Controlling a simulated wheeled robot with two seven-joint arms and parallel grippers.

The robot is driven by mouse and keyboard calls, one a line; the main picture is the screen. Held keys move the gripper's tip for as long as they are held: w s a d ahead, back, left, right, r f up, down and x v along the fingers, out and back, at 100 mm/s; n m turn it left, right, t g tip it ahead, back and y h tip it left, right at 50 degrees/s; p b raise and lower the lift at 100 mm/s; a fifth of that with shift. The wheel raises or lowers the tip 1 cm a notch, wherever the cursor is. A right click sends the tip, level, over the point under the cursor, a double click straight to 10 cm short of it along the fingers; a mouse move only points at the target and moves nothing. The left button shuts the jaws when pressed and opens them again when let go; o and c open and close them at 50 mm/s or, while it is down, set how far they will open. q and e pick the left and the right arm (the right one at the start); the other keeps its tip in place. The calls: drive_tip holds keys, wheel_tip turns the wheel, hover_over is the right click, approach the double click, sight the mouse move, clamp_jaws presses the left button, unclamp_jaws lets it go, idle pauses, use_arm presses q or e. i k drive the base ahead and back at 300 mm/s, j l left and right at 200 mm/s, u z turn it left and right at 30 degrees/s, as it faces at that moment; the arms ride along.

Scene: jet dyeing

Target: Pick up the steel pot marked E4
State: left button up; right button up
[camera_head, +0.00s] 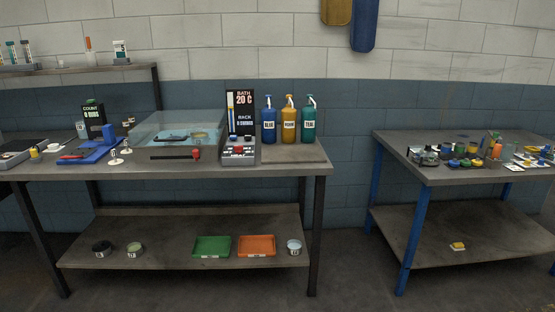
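No marking E4 can be read in the head view, so I cannot tell which vessel is the steel pot. Three small round labelled pots stand on the lower shelf of the left table. One has a dark top (102,248), one beside it has a greenish top (134,249), and one at the right has a pale blue top (294,247). Their labels are too small to read surely. Neither of my grippers is in view.
A green tray (212,247) and an orange tray (257,246) lie on the lower shelf. A clear bath (178,130), a control box (239,151) and three pump bottles (289,125) stand on the tabletop. A cluttered second table (440,176) stands right, across a floor gap.

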sight(294, 247)
drive_tip(key=i, duration=1.4)
drive_tip(key=i+z, duration=0.15)
drive_tip(key=i, duration=0.35)
drive_tip(key=i+j+z, duration=0.15)
drive_tip(key=i, duration=0.35)
drive_tip(key=i+j+z, duration=0.15)
drive_tip(key=i, duration=0.35)
